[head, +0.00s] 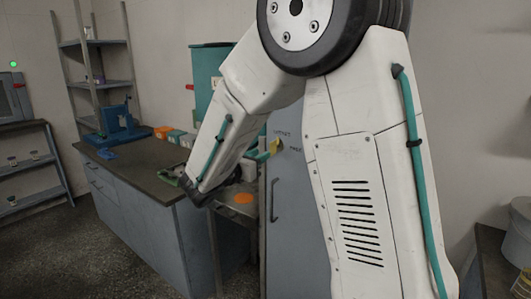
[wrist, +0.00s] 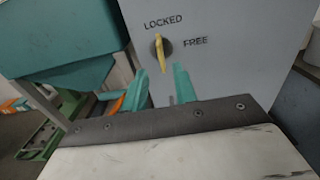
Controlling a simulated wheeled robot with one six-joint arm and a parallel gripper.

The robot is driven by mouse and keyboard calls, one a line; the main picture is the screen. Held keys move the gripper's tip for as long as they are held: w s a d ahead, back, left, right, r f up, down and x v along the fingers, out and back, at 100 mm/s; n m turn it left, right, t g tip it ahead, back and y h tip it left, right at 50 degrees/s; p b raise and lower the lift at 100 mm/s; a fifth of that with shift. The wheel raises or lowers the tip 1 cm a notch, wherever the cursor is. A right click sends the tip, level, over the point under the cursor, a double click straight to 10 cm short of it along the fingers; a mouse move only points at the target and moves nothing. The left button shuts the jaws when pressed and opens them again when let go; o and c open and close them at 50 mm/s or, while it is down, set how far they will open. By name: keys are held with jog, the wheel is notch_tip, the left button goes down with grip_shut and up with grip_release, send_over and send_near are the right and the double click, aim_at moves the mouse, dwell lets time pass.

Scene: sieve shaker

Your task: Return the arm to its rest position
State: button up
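My gripper (wrist: 160,88) shows in the wrist view as two teal fingers with a gap between them and nothing held. It faces a grey cabinet panel (wrist: 220,70) with a yellow knob (wrist: 161,50) on it, marked LOCKED above and FREE to the right. The knob's handle stands nearly upright. I cannot tell the distance from the fingertips to the knob. In the head view my white arm fills the middle and bends down to the left. It hides most of the gripper there. The knob (head: 274,146) shows just right of the arm.
A teal housing (head: 207,68) stands behind the arm. At left, a bench (head: 140,180) carries a blue device (head: 118,128) and several coloured boxes. Shelves (head: 97,85) stand behind it. An orange item (head: 243,198) lies on a low surface. The floor at lower left is clear.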

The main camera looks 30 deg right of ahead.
jog(key=shift+s+a, duration=0.15)
jog(key=shift+a, duration=0.1)
dwell(0.4)
jog(key=s+a+f+m+g+y, duration=0.1)
jog(key=s+f+m+g+y, duration=0.25)
jog(key=s+m, duration=0.45)
jog(key=s+f+m+g+y, duration=0.2)
jog(key=s+m+g+y, duration=0.25)
jog(key=s, duration=0.65)
jog(key=s+a+r+m+t+y, duration=0.3)
jog(key=s+a+m+y, duration=0.6)
jog(key=s+a, duration=0.2)
jog(key=shift+s+r+m, duration=0.2)
jog(key=shift+s+m, duration=0.15)
jog(key=shift+s, duration=0.9)
jog(key=shift+a, duration=0.1)
